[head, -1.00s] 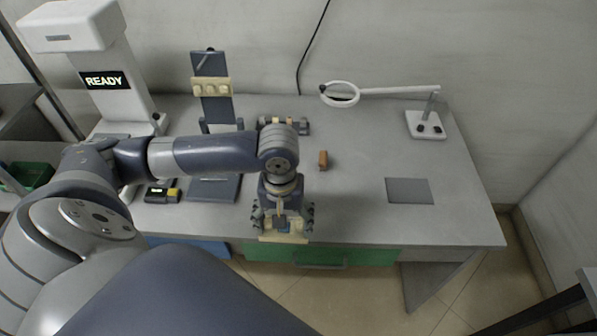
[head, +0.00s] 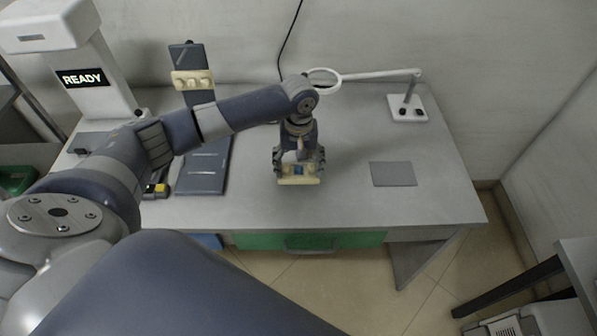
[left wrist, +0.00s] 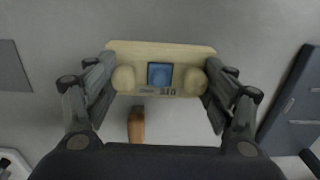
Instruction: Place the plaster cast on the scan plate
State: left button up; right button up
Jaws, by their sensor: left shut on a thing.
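A cream plaster cast (head: 299,181) with rounded knobs and a blue square is in my left gripper (head: 299,166). In the left wrist view the cast (left wrist: 205,84) sits between both fingers of the left gripper (left wrist: 160,85), with a small printed label on its edge. It is over the middle front of the table; its height above the top is hard to judge. A white scanner (head: 82,75) showing READY stands at the back left, with a dark plate (head: 95,143) at its foot, partly hidden by my arm. My right gripper is out of view.
A dark upright rack (head: 187,57) holds another cream piece (head: 193,80). Its dark base (head: 203,170) lies in front. A grey mat (head: 393,174) and a ring lamp (head: 407,110) are at right. A brown block (left wrist: 136,122) shows in the left wrist view. The right front table is clear.

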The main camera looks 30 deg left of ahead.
pick_arm(q)
jog(key=shift+f+p, duration=0.35)
jog(key=shift+f, duration=1.35)
jog(key=o, duration=1.4)
jog(key=shift+s, duration=0.1)
